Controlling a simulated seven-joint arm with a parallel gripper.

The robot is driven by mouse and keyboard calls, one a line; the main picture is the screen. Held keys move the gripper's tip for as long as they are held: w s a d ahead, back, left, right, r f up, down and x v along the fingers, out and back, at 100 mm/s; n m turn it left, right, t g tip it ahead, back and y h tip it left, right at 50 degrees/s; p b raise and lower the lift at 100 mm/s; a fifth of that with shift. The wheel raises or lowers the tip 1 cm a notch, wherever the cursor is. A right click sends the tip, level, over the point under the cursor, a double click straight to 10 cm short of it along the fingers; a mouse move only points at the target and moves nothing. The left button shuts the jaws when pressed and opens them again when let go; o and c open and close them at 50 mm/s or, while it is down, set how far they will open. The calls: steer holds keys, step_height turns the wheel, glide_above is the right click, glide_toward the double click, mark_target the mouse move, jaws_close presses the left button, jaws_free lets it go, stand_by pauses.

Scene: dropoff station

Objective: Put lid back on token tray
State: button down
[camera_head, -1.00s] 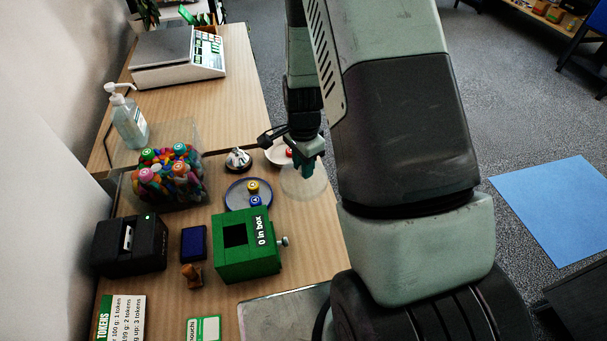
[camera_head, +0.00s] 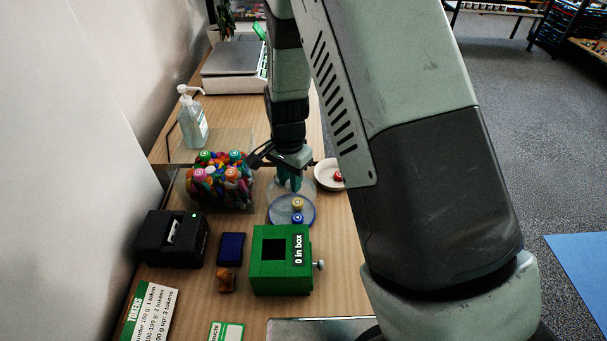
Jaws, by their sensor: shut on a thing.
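The token tray (camera_head: 306,221) is a shallow round tray with a blue rim, standing behind the green box. A yellow token (camera_head: 297,204) and a blue token (camera_head: 297,218) lie in it. My gripper (camera_head: 291,188) points down at the tray's far edge and is shut on the clear lid (camera_head: 308,189). The lid is a pale see-through disc, hard to make out. It appears to overlap the far part of the tray in the picture; I cannot tell its height above it.
The green box (camera_head: 267,282) stands in front of the tray. A black printer (camera_head: 165,238) and blue pad (camera_head: 231,249) are further left.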

mark_target(291, 195)
steer(key=shift+f, duration=2.85)
steer(key=shift+f, duration=0.15)
steer(key=shift+c, duration=1.8)
jaws_free()
steer(key=shift+r, duration=3.5)
jaws_close()
